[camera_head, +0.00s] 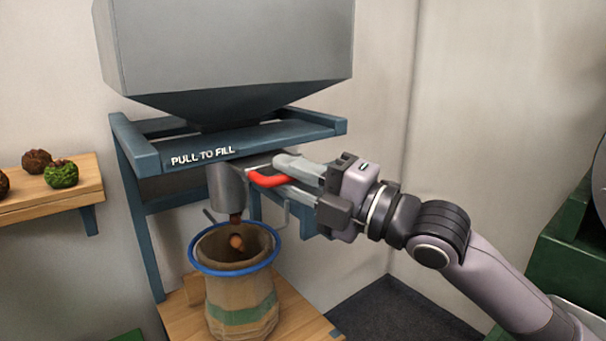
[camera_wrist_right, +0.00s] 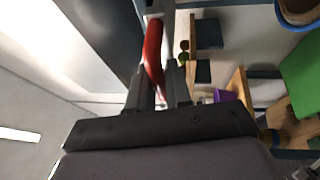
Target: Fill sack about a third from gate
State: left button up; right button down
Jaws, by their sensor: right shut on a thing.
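The sack (camera_head: 243,303), burlap with a green band and a blue rim, stands upright and open on a wooden stand under the hopper spout (camera_head: 227,188). Brown chestnuts (camera_head: 237,242) are in the air between the spout and the sack's mouth. My right gripper (camera_head: 283,172) is shut on the red gate handle (camera_head: 267,180) beside the spout. In the right wrist view the red handle (camera_wrist_right: 153,50) runs between the fingers. How full the sack is cannot be seen well. My left gripper is not in view.
A grey hopper (camera_head: 230,50) sits on a blue frame (camera_head: 140,150) marked "PULL TO FILL". A wooden shelf (camera_head: 80,190) with dark and green round things is at the left. Green machinery (camera_head: 560,250) stands at the right. A dark mat (camera_head: 385,310) lies on the floor.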

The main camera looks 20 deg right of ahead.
jog(key=shift+w+a+r, duration=0.1)
jog(key=shift+w+a, duration=0.1)
jog(key=shift+w, duration=0.7)
jog(key=c, duration=1.1)
grip_release()
jog(key=shift+f, duration=0.2)
jog(key=shift+f, duration=0.1)
jog(key=shift+s+d+f, duration=0.15)
jog(key=shift+s+d, duration=0.05)
jog(key=shift+d, duration=0.15)
jog(key=shift+s+r+b+v, duration=0.1)
jog(key=shift+r+v, duration=0.1)
jog(key=shift+v, duration=0.85)
jog(key=shift+s+r+b+v, duration=0.1)
jog(key=shift+r+v, duration=0.05)
jog(key=shift+v, duration=0.9)
jog(key=shift+s+r+b+v, duration=0.1)
jog(key=shift+r+v, duration=0.1)
jog(key=shift+v, duration=0.85)
jog(key=shift+a, duration=0.1)
